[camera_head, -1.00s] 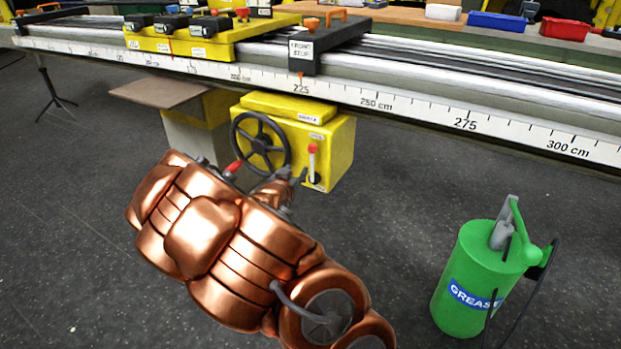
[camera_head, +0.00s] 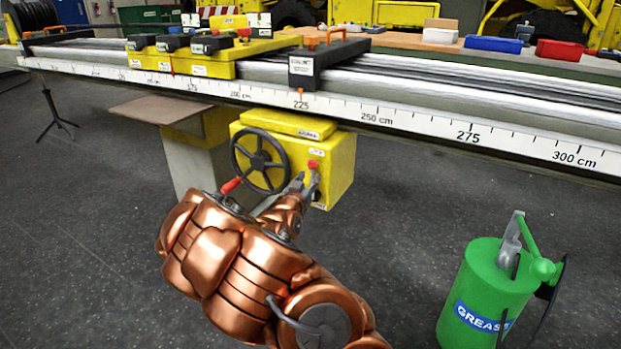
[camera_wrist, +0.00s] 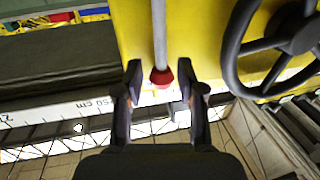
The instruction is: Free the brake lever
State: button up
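The brake lever is a grey rod with a red knob (camera_head: 312,164) on the front of a yellow box (camera_head: 333,160) under the rail. In the wrist view the rod (camera_wrist: 159,35) crosses the yellow face and its red knob (camera_wrist: 162,77) is between my fingertips. My gripper (camera_wrist: 160,70) is open, one finger on each side of the knob, with gaps visible on both sides. In the head view my gripper (camera_head: 302,183) is at the lever, partly covering its lower part.
A black handwheel (camera_head: 259,160) with a red handle (camera_head: 231,185) is close left of the lever; it also shows in the wrist view (camera_wrist: 285,40). The ruled rail (camera_head: 400,122) runs above. A green grease can (camera_head: 480,305) stands at right. Floor between is clear.

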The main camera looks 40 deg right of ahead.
jog(key=shift+x, duration=1.3)
grip_shut()
